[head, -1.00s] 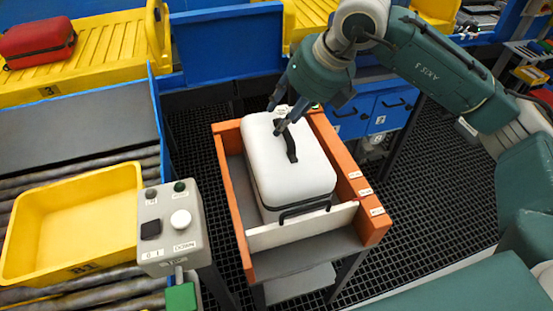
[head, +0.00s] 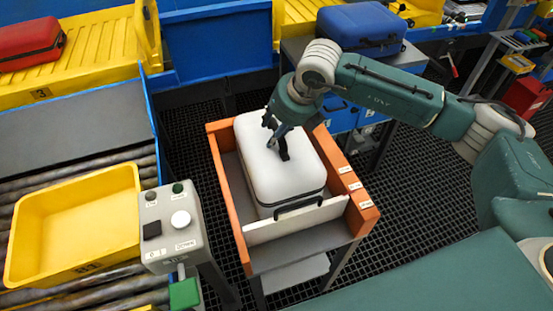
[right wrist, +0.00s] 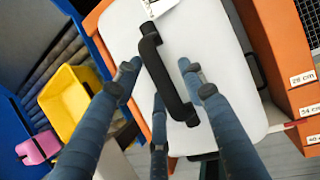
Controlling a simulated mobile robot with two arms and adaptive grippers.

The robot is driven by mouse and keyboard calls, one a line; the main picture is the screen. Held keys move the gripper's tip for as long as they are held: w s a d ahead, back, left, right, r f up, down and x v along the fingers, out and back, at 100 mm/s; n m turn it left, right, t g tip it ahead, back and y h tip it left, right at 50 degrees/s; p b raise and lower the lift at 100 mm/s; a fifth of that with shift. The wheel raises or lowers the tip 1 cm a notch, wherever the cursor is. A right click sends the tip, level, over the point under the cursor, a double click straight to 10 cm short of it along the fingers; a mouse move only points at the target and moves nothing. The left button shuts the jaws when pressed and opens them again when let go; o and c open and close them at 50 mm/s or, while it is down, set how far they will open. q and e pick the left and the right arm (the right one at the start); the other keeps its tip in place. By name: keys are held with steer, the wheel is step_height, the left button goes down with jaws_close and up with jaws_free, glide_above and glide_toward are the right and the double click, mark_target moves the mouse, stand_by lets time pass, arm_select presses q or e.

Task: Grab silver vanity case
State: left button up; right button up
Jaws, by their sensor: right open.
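The silver vanity case (head: 290,170) lies in an orange-walled sizing tray, pale lid up, with a black handle on top and another at its front side. My right gripper (head: 276,137) is over the top handle. In the right wrist view the case (right wrist: 220,85) fills the middle, and its black top handle (right wrist: 163,75) runs between the open fingers of the right gripper (right wrist: 160,85). The fingers stand either side of the handle; I cannot tell whether they touch it. My left gripper is not in view.
The orange tray (head: 361,219) has size labels on its right wall. A control box (head: 165,240) and a yellow bin (head: 133,205) on rollers are to the left. A blue suitcase (head: 360,22) and a red suitcase (head: 28,45) lie at the back.

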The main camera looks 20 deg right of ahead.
jaws_close()
steer(key=shift+w+r, duration=0.2)
